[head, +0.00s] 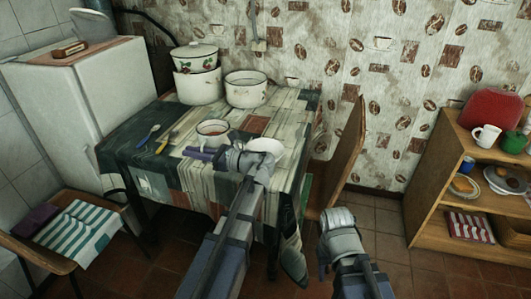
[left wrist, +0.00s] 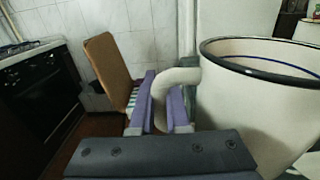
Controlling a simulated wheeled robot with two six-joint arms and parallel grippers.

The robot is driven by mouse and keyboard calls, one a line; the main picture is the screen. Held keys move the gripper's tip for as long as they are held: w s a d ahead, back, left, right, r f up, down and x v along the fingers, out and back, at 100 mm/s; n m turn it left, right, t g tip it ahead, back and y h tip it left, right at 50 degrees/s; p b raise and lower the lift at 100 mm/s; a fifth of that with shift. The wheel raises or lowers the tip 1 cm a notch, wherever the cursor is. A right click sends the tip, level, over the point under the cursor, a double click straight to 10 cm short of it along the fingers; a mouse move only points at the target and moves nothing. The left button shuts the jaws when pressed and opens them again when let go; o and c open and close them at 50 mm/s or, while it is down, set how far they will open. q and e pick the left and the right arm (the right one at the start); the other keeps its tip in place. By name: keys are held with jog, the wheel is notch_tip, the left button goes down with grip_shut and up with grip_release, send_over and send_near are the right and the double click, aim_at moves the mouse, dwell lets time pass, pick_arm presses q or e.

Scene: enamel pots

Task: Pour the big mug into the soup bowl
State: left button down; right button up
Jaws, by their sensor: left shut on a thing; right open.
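The big mug (head: 213,131) is white enamel with a dark rim and holds a reddish-brown liquid. It looks upright over the table; I cannot tell whether it touches the cloth. My left gripper (head: 200,154) is shut on its handle; in the left wrist view the handle sits between the purple fingers, with the mug's body (left wrist: 250,105) to the right. The soup bowl (head: 268,147) is white and stands just right of the left gripper, partly hidden by it. My right gripper (head: 338,232) is open and empty, away from the table, over the floor.
Two white enamel pots (head: 246,91) (head: 198,84) stand at the table's back. A blue spoon (head: 149,137) and a yellow-handled utensil (head: 167,141) lie at the left of the patterned tablecloth (head: 128,147). A wooden chair (head: 345,160) stands right of the table, a shelf (head: 428,185) further right.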

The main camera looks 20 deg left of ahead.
pick_arm(q)
jog(key=w+a+f+m+t+h+b, duration=0.3)
jog(key=w+f+m+t+b, duration=0.3)
jog(key=w+f+t+b, duration=0.2)
jog(key=shift+w+a+f+t, duration=0.25)
jog(key=shift+a+t, duration=0.45)
jog(key=shift+t, duration=0.2)
jog(key=shift+r, duration=0.15)
